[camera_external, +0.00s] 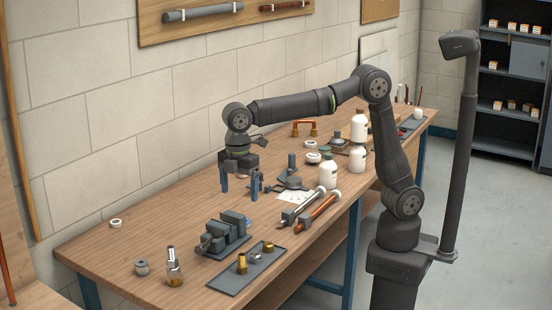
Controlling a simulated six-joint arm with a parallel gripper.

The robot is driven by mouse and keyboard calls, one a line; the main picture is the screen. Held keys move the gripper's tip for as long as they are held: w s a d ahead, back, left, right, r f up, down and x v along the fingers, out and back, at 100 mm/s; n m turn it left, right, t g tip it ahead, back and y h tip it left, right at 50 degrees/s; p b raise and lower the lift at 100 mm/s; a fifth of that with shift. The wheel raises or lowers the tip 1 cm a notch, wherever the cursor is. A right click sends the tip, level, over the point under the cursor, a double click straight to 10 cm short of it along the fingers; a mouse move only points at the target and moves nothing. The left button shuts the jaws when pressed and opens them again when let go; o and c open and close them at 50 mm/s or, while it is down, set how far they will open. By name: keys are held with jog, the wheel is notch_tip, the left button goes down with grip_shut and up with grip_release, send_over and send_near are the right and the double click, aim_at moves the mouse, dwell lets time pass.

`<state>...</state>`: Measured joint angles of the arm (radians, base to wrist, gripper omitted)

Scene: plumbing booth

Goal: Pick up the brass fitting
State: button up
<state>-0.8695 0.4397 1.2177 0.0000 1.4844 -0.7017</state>
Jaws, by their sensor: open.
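My gripper (241,190) is open and points down above the middle of the workbench, with nothing visible between its fingers. A small upright brass fitting (242,263) stands on a dark flat tray (228,283) near the bench's front edge. A second brass-coloured piece (268,247) lies on the same tray, farther right, with a small grey ring-like piece (255,258) between them. I cannot tell which brass piece the task means. The gripper is behind the tray in the picture, apart from both, with the grey vise-like block between.
The grey vise-like block (226,236) stands behind the tray. Two long tools (318,213) lie right. White bottles (328,174) stand behind them. The bench's left end is mostly clear.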

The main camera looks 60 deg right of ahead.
jog(key=c, duration=0.7)
jog(key=shift+o, duration=0.2)
jog(key=s+d+f+m+t+y, duration=0.1)
jog(key=s+d+f+m+y, duration=0.1)
jog(key=d+f+m+y, duration=0.3)
jog(key=n, duration=0.2)
send_near(242, 255)
jog(key=shift+h, duration=0.3)
jog(key=x, duration=1)
jog(key=shift+a+f, duration=0.1)
jog(key=shift+a, duration=0.15)
